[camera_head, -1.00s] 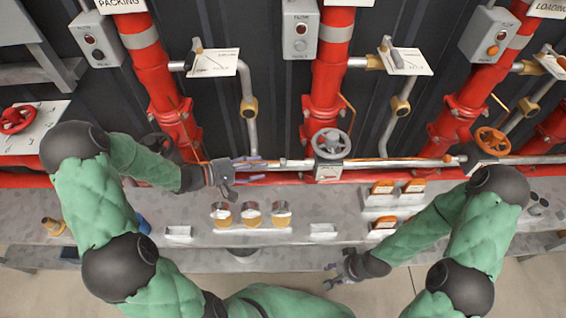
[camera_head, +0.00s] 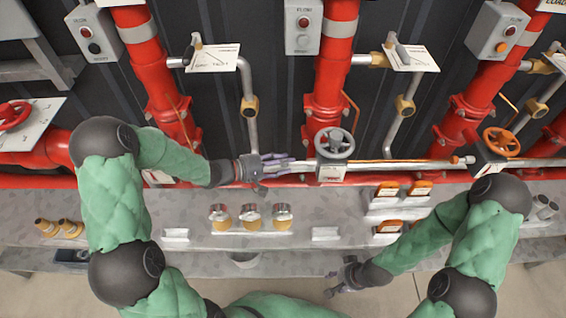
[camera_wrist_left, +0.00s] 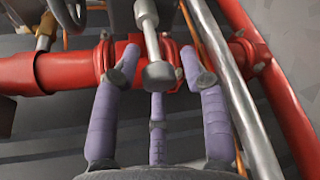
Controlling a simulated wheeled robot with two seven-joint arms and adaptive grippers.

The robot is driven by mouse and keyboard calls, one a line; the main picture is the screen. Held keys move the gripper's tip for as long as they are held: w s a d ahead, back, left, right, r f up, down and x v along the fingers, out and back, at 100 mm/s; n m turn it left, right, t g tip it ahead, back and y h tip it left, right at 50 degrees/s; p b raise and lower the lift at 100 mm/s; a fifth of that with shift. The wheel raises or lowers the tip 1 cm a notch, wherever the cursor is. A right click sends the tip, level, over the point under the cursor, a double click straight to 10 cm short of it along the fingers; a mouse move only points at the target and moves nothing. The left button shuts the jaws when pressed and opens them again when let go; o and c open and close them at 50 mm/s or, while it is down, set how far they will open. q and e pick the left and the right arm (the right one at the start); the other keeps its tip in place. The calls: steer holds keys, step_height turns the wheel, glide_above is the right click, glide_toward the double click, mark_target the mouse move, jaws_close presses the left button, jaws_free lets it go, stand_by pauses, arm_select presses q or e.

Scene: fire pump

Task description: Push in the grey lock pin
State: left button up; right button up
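The grey lock pin (camera_wrist_left: 158,72) shows in the left wrist view as a rod with a wider round end, hanging into the top middle. My left gripper (camera_wrist_left: 160,62) has its purple fingers spread, two on either side of the pin and one below it. I see no finger closed on the pin. In the head view my left gripper (camera_head: 281,164) points right, just left of the grey valve wheel (camera_head: 335,143).
Red upright pipes (camera_head: 327,85) and a thin grey horizontal pipe (camera_head: 400,165) run close around the left gripper. A grey bench (camera_head: 290,255) below holds several brass-based jars (camera_head: 251,217) and small trays. An orange wheel (camera_head: 501,141) is at right.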

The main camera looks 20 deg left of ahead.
arm_select(q)
jaws_close()
steer(key=shift+w+d+r+p, duration=0.1)
steer(key=shift+d+p, duration=0.8)
steer(key=shift+p, duration=0.1)
steer(key=shift+w+d+p, duration=0.25)
steer(key=shift+d+p, duration=0.3)
steer(key=shift+d, duration=0.15)
steer(key=shift+f, duration=0.2)
steer(key=shift+o, duration=0.9)
jaws_free()
steer(key=shift+o, duration=1.3)
steer(key=shift+w+d+f, duration=0.1)
steer(key=shift+w, duration=0.05)
